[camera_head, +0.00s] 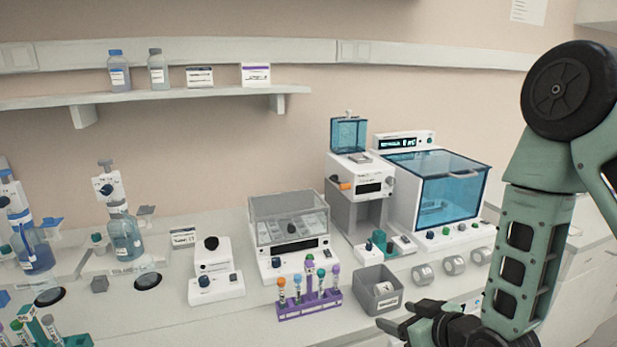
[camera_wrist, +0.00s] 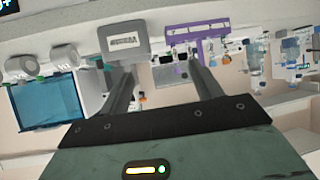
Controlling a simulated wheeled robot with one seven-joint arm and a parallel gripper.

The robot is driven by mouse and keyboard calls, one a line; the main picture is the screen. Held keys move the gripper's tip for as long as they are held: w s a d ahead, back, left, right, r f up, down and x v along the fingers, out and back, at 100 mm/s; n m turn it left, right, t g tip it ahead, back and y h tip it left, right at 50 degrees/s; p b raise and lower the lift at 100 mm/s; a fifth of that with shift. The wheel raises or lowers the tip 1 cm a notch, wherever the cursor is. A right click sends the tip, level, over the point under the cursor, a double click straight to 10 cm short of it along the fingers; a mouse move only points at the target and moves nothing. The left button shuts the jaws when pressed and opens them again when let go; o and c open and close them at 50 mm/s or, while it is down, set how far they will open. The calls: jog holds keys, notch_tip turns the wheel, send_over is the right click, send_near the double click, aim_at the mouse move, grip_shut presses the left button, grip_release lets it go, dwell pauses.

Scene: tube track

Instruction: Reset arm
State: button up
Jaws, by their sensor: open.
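My gripper (camera_head: 398,327) is at the lower right in the head view, in front of the bench near the grey bin. It also shows in the wrist view (camera_wrist: 160,75), with its two dark fingers apart and nothing between them. It is open and empty. My green arm comes down from the upper right in the head view and hides part of the bench's right end.
A purple rack (camera_head: 308,303) with several capped tubes and a grey bin (camera_head: 378,290) stand near the gripper. Behind are a clear-lidded machine (camera_head: 288,235) and a blue-windowed cabinet (camera_head: 440,195). Round rolls (camera_head: 453,265) lie right of the bin. A shelf (camera_head: 150,95) holds bottles.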

jog(key=s+a+r+g+h, duration=0.1)
jog(key=s+r+g, duration=0.2)
jog(key=s, duration=0.5)
jog(key=s+a+r+n+g+h+b, duration=0.1)
jog(key=s+r+g, duration=0.3)
jog(key=s, duration=0.4)
jog(key=s+a+r+n+g+h+b, duration=0.1)
jog(key=s+a+r+g+h, duration=0.2)
jog(key=s, duration=0.6)
jog(key=shift+r+g, duration=0.3)
jog(key=shift+r, duration=0.55)
jog(key=shift+w, duration=0.1)
